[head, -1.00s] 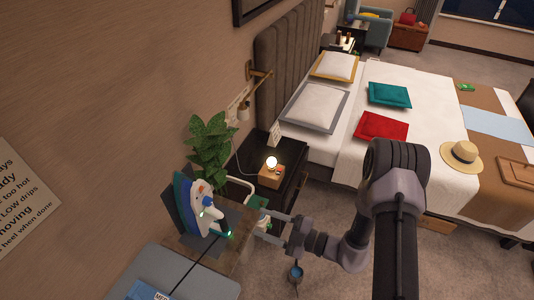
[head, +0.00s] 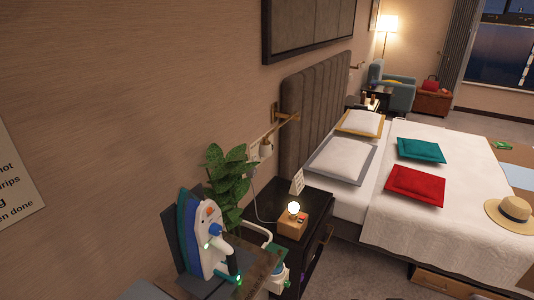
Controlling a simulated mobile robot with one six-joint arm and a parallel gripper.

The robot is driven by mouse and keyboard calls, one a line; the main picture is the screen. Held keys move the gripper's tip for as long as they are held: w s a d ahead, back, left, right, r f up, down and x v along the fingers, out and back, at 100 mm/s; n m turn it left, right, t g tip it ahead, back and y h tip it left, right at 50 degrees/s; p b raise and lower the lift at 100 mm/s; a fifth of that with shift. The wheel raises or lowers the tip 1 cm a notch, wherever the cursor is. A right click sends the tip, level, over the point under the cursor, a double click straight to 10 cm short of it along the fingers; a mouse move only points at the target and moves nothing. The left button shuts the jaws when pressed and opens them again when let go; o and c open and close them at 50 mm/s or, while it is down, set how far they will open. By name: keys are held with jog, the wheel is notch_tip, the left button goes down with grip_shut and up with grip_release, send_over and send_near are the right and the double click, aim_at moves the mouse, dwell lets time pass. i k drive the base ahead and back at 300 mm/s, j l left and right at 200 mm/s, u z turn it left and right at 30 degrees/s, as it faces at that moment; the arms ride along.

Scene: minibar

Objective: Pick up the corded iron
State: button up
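The corded iron (head: 212,241) stands upright on its heel at the lower left of the head view. It has a white body, a blue-teal sole side, a blue knob, an orange spot and small green lights. A dark panel (head: 178,245) stands directly behind it. The iron rests on or close to a brown wooden surface (head: 255,262); its base is partly cut off by the bottom edge. I cannot see its cord clearly now. My gripper and arm are not visible in this view.
A leafy plant (head: 229,180) stands just behind the iron. A white-green object (head: 276,275) is close on its right. A dark nightstand (head: 312,212) holds a lit lamp (head: 293,208) on a wooden box. The bed (head: 430,240) fills the right. A wall sign (head: 18,175) is at left.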

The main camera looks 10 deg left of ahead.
aim_at(204, 255)
jog(key=u, duration=2)
jog(key=i+l+z, duration=0.15)
jog(key=z, duration=0.25)
jog(key=i, duration=0.05)
